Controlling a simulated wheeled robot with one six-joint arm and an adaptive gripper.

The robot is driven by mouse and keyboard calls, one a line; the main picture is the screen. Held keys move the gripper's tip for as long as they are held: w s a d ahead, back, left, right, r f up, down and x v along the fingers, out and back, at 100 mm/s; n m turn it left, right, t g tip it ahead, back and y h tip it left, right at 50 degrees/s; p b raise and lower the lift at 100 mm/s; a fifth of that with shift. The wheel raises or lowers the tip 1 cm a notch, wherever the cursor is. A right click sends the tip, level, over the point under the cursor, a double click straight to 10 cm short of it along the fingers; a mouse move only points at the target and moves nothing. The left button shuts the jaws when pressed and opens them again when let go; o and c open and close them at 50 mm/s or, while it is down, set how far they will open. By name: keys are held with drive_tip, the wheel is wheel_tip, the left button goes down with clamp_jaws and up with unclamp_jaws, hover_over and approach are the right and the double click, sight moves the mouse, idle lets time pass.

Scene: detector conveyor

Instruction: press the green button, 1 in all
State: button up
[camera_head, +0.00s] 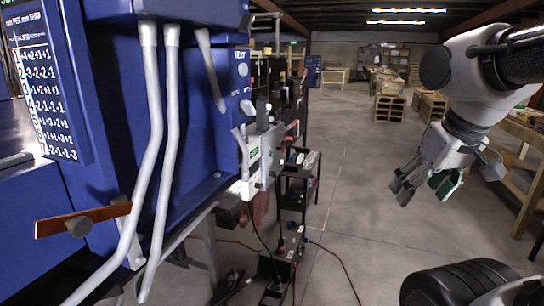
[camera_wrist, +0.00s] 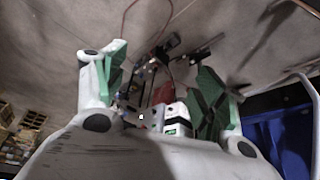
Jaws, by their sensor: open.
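A white control box (camera_head: 262,158) with a small green patch is mounted at the right end of the blue machine (camera_head: 110,120) in the head view. I cannot tell whether this patch is a green button or a label. In the wrist view, the white box (camera_wrist: 176,113) with a green patch shows low in the middle, beyond my gripper's body. My gripper (camera_head: 425,190) hangs in the air to the right of the box, well apart from it. It is open and empty; its green-padded fingers (camera_wrist: 160,65) stand wide apart in the wrist view.
Grey pipes (camera_head: 150,120) and an orange-red bar (camera_head: 82,219) stick out from the machine's front. Dark equipment and cables (camera_head: 290,240) stand on the floor below the box. Wooden pallets (camera_head: 390,107) lie farther back. The concrete floor (camera_head: 345,150) between is clear.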

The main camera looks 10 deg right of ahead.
clamp_jaws()
idle(1.3)
